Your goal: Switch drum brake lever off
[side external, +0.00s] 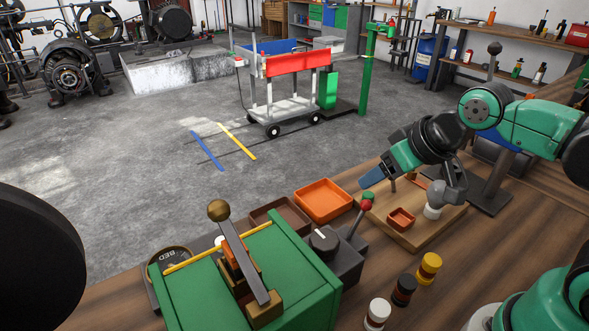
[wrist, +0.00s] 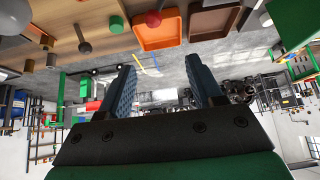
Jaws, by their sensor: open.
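A lever with a brass ball knob (side external: 218,210) and a flat grey bar stands on a green housing (side external: 190,296) at the front, leaning back and left. A thinner lever with a red ball (side external: 366,205) rises from a dark grey box (side external: 345,262) beside it. A tall dark-knobbed lever (side external: 494,48) stands behind my arm. No label shows which is the drum brake lever. My gripper (side external: 371,180) is open and empty, above and close to the red-ball lever, apart from the brass-knob lever. In the wrist view my gripper's (wrist: 165,78) blue fingers are spread; a red ball (wrist: 153,18) shows beyond them.
An orange tray (side external: 323,201) and a brown tray (side external: 281,223) lie behind the green housing. Several small cylinders, including a yellow one (side external: 429,267), stand at the bench front. A red cart (side external: 290,65) stands on the floor beyond.

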